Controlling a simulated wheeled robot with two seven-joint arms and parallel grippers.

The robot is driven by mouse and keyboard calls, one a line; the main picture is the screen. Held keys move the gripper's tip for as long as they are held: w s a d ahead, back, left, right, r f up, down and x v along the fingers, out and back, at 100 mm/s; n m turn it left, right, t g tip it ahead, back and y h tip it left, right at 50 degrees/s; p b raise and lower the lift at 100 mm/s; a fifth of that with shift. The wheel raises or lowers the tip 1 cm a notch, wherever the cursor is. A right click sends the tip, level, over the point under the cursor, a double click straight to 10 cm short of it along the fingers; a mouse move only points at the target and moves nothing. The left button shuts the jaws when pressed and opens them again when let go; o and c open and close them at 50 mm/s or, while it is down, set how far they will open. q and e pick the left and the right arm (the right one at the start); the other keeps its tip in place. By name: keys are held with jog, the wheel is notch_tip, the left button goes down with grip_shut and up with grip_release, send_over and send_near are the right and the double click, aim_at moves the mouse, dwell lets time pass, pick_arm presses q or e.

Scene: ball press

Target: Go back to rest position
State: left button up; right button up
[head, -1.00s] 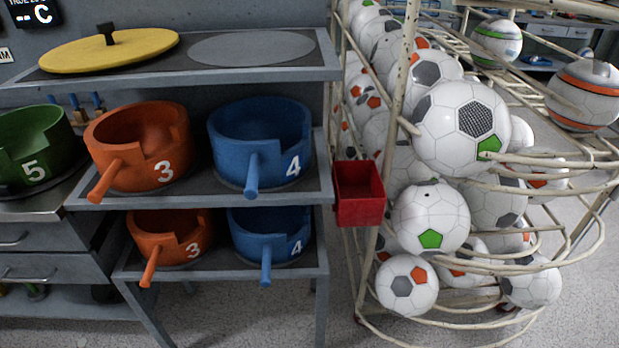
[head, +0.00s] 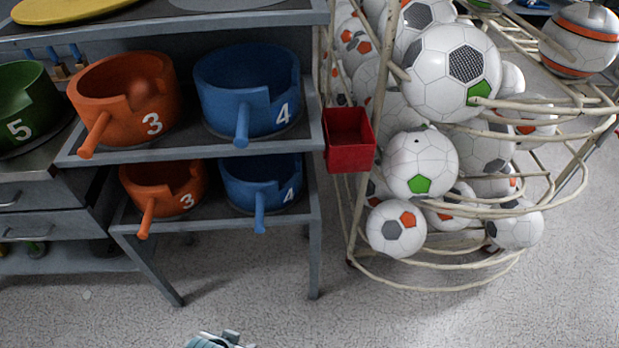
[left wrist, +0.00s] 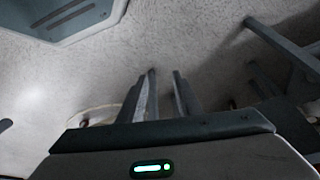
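My left gripper (left wrist: 164,72) shows in the left wrist view. Its two dark fingers stand apart with only the speckled floor between them, so it is open and empty. In the head view, a small pale grey-teal piece of my own arm or gripper (head: 218,341) shows at the bottom edge, left of centre; most of it is cut off. My right gripper cannot be made out in either view.
A grey shelf (head: 313,215) holds orange and blue numbered pots. Right of it, a wire rack (head: 350,225) holds several footballs, with a red box (head: 350,155) at its side. A green pot (head: 22,105) stands far left. The floor in front is clear.

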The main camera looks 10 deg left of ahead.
pick_arm(q)
notch_tip(320, 180, down, 20)
jog(key=s+d+t+p, duration=0.1)
jog(key=s+d+p, duration=0.1)
jog(key=p, duration=0.1)
jog(key=shift+s+r+h, duration=0.2)
jog(key=shift+r+h, duration=0.05)
jog(key=shift+h, duration=0.05)
pick_arm(e)
notch_tip(320, 180, down, 20)
jog(key=s+a+t, duration=0.1)
jog(key=s+a, duration=0.1)
jog(key=shift+s+r+y, duration=0.2)
jog(key=shift+r+y, duration=0.05)
jog(key=shift+y, duration=0.05)
